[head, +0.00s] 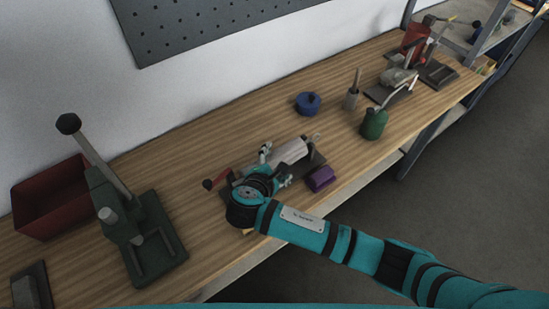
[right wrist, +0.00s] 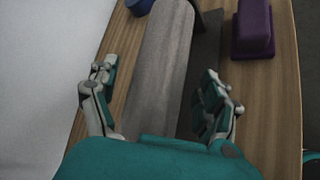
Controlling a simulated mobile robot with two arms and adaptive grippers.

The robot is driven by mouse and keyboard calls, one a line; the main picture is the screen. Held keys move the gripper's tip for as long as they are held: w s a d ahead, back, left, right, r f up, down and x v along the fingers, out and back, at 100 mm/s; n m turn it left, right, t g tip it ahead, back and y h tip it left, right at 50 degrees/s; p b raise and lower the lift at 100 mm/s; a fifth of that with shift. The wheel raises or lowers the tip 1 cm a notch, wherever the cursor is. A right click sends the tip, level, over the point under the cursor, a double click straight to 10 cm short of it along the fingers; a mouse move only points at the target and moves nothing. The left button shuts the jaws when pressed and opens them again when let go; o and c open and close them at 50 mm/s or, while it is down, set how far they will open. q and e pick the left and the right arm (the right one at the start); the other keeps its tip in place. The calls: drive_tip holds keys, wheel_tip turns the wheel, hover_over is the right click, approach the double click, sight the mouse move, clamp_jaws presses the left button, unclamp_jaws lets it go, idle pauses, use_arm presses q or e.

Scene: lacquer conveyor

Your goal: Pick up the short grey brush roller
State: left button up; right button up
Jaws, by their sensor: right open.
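The short grey brush roller (head: 293,150) is a light grey cylinder lying lengthwise at a dark flat base (head: 318,161) on the wooden bench. It also shows in the right wrist view (right wrist: 162,65), running away from the camera between the fingers. My right gripper (head: 275,167) is open at the near end of the roller. In the right wrist view its two fingers (right wrist: 158,92) stand apart, one on each side of the roller, with visible gaps. The gripper hides part of the roller's near end in the head view. My left gripper is not in view.
A purple block (head: 321,179) sits close right of the roller. A red-tipped handle (head: 209,184) lies left of the gripper. A green lever press (head: 130,225) and red bin (head: 50,200) stand left.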

drive_tip(key=shift+x, duration=1.1)
drive_tip(key=c, duration=1.5)
